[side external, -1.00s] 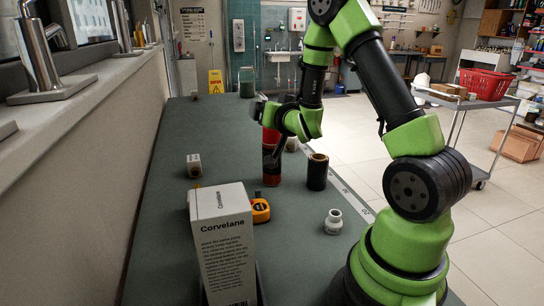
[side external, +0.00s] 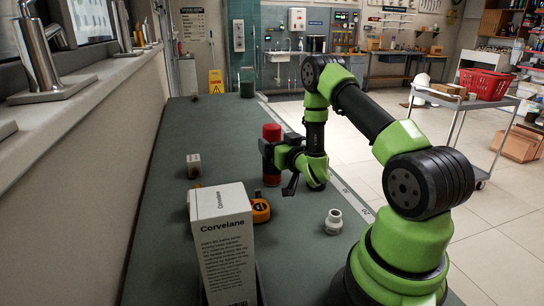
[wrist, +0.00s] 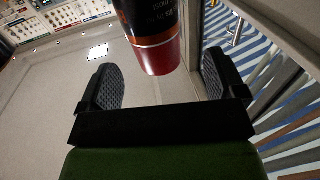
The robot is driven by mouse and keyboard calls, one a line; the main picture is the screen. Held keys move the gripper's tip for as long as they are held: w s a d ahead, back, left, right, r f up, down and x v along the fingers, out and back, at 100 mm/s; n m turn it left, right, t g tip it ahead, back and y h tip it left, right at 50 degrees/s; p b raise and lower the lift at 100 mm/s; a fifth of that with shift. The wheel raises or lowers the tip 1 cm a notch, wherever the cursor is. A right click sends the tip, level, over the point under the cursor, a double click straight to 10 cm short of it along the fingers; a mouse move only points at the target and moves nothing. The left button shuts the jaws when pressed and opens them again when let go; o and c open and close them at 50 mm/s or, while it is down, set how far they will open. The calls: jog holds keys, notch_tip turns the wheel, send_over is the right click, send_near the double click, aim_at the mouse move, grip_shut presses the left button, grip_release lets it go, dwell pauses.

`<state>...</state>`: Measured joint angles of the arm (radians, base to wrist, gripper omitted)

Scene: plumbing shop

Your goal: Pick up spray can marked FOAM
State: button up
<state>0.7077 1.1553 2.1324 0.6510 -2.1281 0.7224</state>
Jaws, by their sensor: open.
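A spray can with a red cap (side external: 271,133) stands upright on the green bench top in the side view. Its middle is hidden behind my gripper (side external: 270,158), which is level with the can's body. In the wrist view, the dark can with a red end (wrist: 158,50) lies ahead of and between my two fingers (wrist: 165,85). The fingers are spread apart, with gaps on both sides of the can. Small lettering shows on the can, but I cannot read it as FOAM.
A white Corvelane box (side external: 225,245) stands in front, with a yellow tape measure (side external: 260,211) behind it. A small box (side external: 194,165) is at left and a white pipe fitting (side external: 333,221) at right. The far bench is mostly clear.

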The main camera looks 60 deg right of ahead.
aim_at(272, 136)
jog(key=shift+f+x, duration=0.2)
jog(key=shift+x, duration=2.55)
jog(key=shift+s+d, duration=0.15)
jog(key=shift+d, duration=0.05)
jog(key=shift+c, duration=0.4)
jog(key=c, duration=1.4)
jog(key=shift+r, duration=0.1)
